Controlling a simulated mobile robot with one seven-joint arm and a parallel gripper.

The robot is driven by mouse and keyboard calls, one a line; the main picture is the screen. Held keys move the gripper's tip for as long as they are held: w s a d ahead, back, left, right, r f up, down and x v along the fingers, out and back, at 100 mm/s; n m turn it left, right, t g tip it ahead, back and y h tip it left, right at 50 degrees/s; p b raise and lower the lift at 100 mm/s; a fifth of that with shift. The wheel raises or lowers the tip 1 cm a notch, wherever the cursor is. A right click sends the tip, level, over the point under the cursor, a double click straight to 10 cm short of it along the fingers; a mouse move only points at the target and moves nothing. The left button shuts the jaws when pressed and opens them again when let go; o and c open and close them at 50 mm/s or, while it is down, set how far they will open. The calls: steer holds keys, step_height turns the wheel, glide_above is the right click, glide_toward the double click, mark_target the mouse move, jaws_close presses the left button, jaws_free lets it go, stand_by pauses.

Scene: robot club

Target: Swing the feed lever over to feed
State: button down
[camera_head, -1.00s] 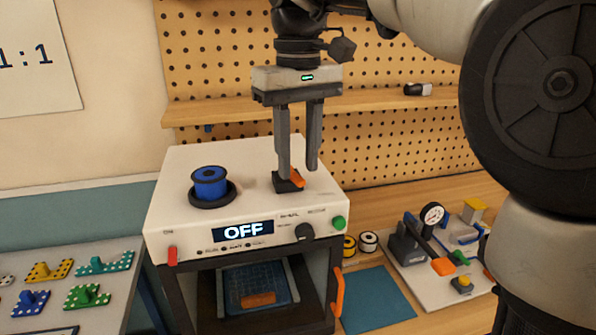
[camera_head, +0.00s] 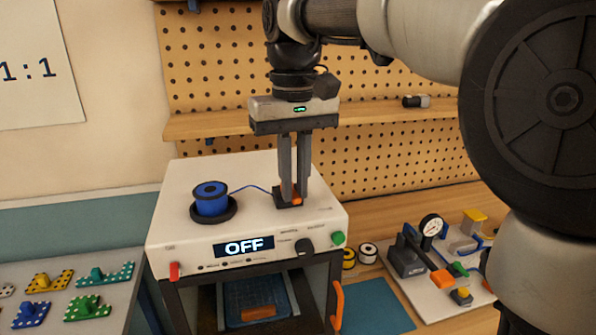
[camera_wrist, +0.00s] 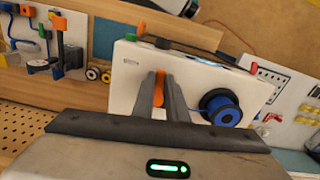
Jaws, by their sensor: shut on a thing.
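The feed lever (camera_head: 297,201) is a small orange arm on a dark feeder block (camera_head: 283,201) on top of the white printer (camera_head: 250,180). In the wrist view the orange lever (camera_wrist: 159,90) shows between my two fingers. My gripper (camera_head: 294,193) points straight down and is shut on the lever, its fingertips low by the block. A blue filament spool (camera_head: 211,200) sits in a dark round holder to the left. A thin blue strand (camera_head: 250,187) runs from the spool to the feeder block.
The pegboard and its wooden shelf (camera_head: 210,125) stand close behind my gripper. On the printer's front are a red tab (camera_head: 174,271), a black knob (camera_head: 305,246) and a green button (camera_head: 338,238). A pale board with a gauge (camera_head: 431,226) lies to the right.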

steer(key=shift+a+m, duration=0.25)
steer(key=shift+m, duration=0.55)
steer(key=c, duration=1.8)
jaws_free()
steer(key=shift+o, duration=0.2)
step_height(320, 180, up, 17)
steer(key=p, duration=0.4)
steer(key=shift+r+p, duration=0.2)
steer(key=shift+p, duration=0.2)
